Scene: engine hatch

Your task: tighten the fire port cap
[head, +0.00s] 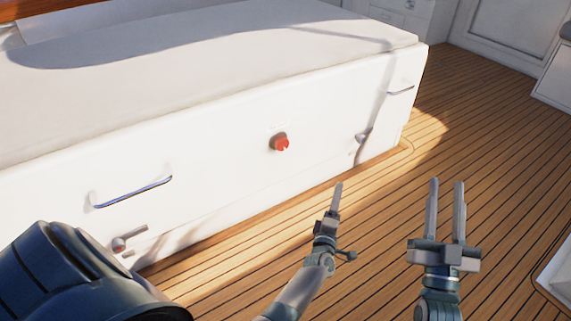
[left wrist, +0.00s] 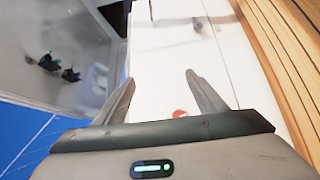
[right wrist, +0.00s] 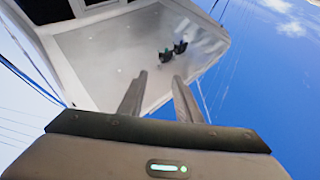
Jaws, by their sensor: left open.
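The red fire port cap (head: 281,143) sits on the middle of the white front panel (head: 225,130) in the head view. In the left wrist view the red cap (left wrist: 180,113) shows low between the fingers, partly hidden by the gripper body. My left gripper (head: 338,186) is open and empty, to the right of and below the cap in the head view, apart from it. It also shows in the left wrist view (left wrist: 160,76). My right gripper (head: 446,183) is open and empty, farther right over the deck. Its fingers point at open sky and white structure in the right wrist view (right wrist: 160,75).
A long handle (head: 132,192) is on the panel's left and a shorter handle (head: 400,91) on its right. Latches (head: 362,137) (head: 125,242) sit low on the panel. The plank deck (head: 500,150) is clear around my grippers.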

